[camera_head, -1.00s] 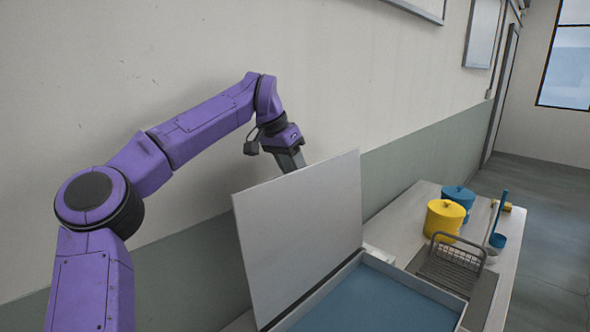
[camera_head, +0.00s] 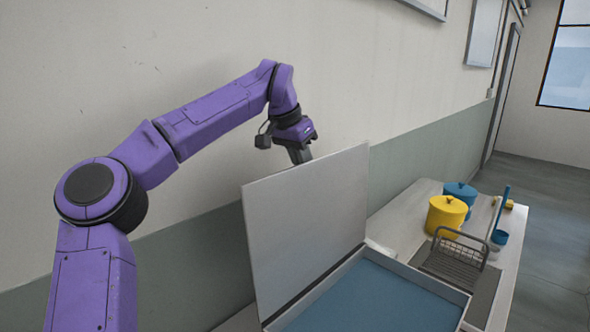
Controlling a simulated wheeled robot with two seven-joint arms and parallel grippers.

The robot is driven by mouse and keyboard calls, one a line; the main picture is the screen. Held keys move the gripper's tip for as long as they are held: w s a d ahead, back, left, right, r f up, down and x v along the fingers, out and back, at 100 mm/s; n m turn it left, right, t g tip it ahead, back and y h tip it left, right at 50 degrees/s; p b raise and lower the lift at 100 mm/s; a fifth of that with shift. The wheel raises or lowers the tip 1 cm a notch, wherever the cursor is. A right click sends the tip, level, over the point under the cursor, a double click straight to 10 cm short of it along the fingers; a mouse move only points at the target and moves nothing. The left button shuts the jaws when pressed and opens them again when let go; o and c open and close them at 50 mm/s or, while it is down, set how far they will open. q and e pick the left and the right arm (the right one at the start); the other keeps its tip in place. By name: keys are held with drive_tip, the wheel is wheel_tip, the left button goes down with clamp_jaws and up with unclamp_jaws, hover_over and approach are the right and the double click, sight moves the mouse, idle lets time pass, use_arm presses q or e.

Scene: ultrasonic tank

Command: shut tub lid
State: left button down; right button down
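The tub lid (camera_head: 306,225) is a flat light-grey panel standing raised and tilted along the left side of the tub. The tub (camera_head: 418,274) is a pale box with blue liquid (camera_head: 372,300) inside, at the bottom centre. My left gripper (camera_head: 303,160) is behind the lid, at its upper edge, pointing down. Its fingertips are hidden by the lid, so I cannot tell whether it is open or shut, or whether it touches the lid. My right gripper is not in view.
A wire basket (camera_head: 456,258) sits on the table right of the tub. A yellow pot (camera_head: 445,215), a blue pot (camera_head: 460,193) and a blue ladle-like tool (camera_head: 499,236) stand farther back. The wall is close behind my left arm.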

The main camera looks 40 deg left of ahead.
use_arm(q)
drive_tip(key=s+d+f+m+y+b, duration=0.1)
drive_tip(key=d+y+b, duration=0.4)
drive_tip(key=d+b, duration=0.5)
drive_tip(key=shift+s+d+t+y+b, duration=0.2)
drive_tip(key=shift+d+t+y+b, duration=0.2)
drive_tip(key=shift+d, duration=3.1)
drive_tip(key=c, duration=1.1)
unclamp_jaws()
drive_tip(key=shift+f, duration=0.1)
drive_tip(key=shift+w, duration=0.15)
drive_tip(key=p+v, duration=0.2)
drive_tip(key=v, duration=0.8)
drive_tip(key=shift+d+r, duration=0.1)
drive_tip(key=shift+r, duration=0.1)
